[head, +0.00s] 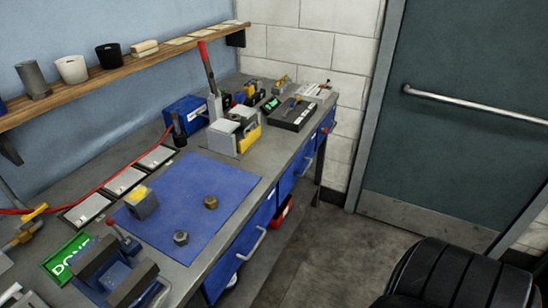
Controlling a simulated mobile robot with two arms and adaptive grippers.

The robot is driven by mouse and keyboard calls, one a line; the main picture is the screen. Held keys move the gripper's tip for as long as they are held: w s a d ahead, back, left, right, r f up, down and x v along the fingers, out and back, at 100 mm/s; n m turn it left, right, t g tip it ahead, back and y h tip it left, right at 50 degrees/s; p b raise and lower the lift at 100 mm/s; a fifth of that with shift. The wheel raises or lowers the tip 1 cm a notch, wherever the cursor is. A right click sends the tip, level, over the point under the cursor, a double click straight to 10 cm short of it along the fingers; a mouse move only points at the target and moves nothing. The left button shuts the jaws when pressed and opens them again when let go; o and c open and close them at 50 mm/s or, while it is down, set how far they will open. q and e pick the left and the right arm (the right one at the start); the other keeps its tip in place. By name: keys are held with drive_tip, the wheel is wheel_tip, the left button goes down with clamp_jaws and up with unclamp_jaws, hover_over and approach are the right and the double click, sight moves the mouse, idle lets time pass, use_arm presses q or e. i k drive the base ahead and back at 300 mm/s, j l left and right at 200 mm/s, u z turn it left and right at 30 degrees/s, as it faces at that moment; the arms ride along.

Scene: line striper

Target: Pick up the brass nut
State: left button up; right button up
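The brass nut (211,202) is a small brownish-gold hex nut lying on the blue mat (188,225) on the workbench in the head view. A grey steel nut (181,238) lies on the same mat, nearer the front and a little to the left, apart from the brass nut. A grey block with a yellow top (142,204) sits on the mat's left part. Neither of my grippers shows in the head view.
A vise (113,272) stands at the bench's near left, beside a green panel (66,258). A red-handled lever press (222,130) stands beyond the mat. A dark tray (291,114) lies farther back. The mat around the brass nut is clear.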

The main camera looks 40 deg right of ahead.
sight(211, 203)
drive_tip(key=z, duration=0.8)
